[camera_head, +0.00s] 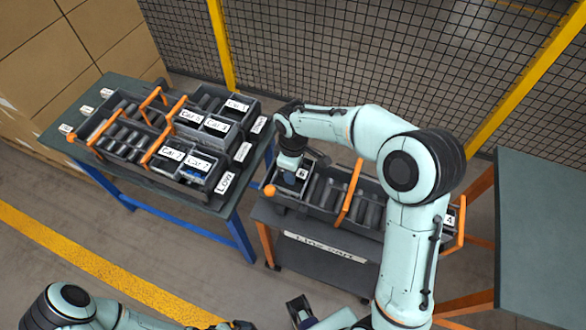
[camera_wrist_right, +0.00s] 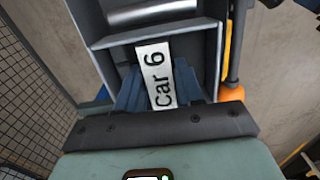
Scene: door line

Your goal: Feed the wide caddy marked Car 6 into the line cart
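A long dark grey caddy (camera_head: 325,193) with dark cylinders in its slots sits on the line cart (camera_head: 320,251). Its left end carries a white label (camera_head: 302,174) reading 6, and the right wrist view shows that label (camera_wrist_right: 157,75) as "Car 6". My right gripper (camera_head: 292,172) is down at this left end. Its blue fingers (camera_wrist_right: 158,92) lie on either side of the label, apart from each other; whether they press on anything is unclear. My left gripper (camera_head: 300,312) is at the bottom edge, partly cut off, and its opening is unclear.
A table (camera_head: 120,183) at left holds several caddies (camera_head: 125,138) with orange handles and labels such as Car 1 and LOW. A label 4 (camera_head: 449,220) shows at the cart's right end. A bare table (camera_head: 545,230) is at right, a mesh fence (camera_head: 300,50) behind.

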